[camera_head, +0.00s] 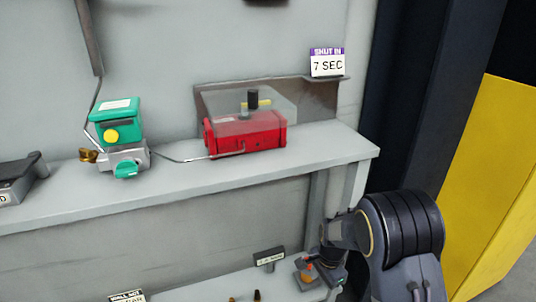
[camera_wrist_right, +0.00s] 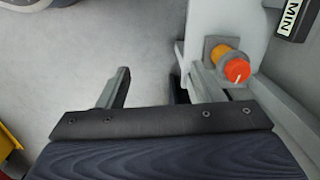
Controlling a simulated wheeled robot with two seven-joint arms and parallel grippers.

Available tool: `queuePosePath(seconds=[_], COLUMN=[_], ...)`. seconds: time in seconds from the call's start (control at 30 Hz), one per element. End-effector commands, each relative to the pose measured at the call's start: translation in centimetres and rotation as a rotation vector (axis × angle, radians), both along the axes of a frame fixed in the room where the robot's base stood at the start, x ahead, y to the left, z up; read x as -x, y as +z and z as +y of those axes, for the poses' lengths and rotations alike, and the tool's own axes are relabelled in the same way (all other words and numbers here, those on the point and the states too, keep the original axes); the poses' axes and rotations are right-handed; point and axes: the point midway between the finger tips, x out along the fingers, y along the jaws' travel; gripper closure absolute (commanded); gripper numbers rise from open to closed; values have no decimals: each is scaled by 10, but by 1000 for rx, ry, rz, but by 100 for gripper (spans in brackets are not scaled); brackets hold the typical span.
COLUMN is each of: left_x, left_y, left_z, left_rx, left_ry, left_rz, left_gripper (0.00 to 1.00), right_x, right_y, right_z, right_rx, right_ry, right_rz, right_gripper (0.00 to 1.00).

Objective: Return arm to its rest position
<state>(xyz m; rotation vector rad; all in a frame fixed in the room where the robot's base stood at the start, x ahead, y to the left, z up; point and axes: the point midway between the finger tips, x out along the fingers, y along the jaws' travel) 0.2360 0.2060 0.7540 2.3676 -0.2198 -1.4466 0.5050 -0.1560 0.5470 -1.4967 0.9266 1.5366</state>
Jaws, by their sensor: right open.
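My right arm (camera_head: 405,235) comes in from the lower right of the head view, in front of the lower shelf's right end. My right gripper (camera_head: 325,264) shows small and partly hidden there, close to an orange knob (camera_head: 308,267). In the right wrist view my gripper (camera_wrist_right: 160,85) has its two fingers spread wide with nothing between them. The orange-red knob (camera_wrist_right: 238,70) on its grey mount is just beyond the right finger; I cannot tell whether they touch. My left gripper is not in view.
The upper shelf (camera_head: 215,185) holds a red actuator box (camera_head: 250,138) under a clear cover and a green-topped valve unit (camera_head: 117,122). A "7 SEC" sign (camera_head: 327,64) stands behind. The lower shelf (camera_head: 205,289) holds small signs. A yellow panel (camera_head: 490,170) stands at right.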

Motion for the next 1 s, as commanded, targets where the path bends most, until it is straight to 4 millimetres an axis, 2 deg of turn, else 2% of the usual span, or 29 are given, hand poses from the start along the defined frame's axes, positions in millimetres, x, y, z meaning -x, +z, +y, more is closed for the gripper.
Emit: queuePosePath(seconds=[0.27,0.47,0.57,0.67,0.8,0.9,1.0], left_x=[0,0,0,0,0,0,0], left_y=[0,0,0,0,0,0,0], left_z=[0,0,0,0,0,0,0], left_rx=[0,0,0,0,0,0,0], left_ry=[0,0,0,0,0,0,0], left_rz=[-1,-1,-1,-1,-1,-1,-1], left_gripper=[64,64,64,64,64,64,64], right_x=[15,37,55,82,128,163,193], right_y=[36,75,102,135,175,196,207], right_z=[-9,-19,-26,-34,-44,-49,-50], right_rx=[-84,-172,-223,-271,-300,-284,-244], right_ry=[51,125,186,276,431,548,652], right_rz=[-26,-73,-120,-191,-318,-411,-485], right_gripper=[39,39,39,39,39,39,39])
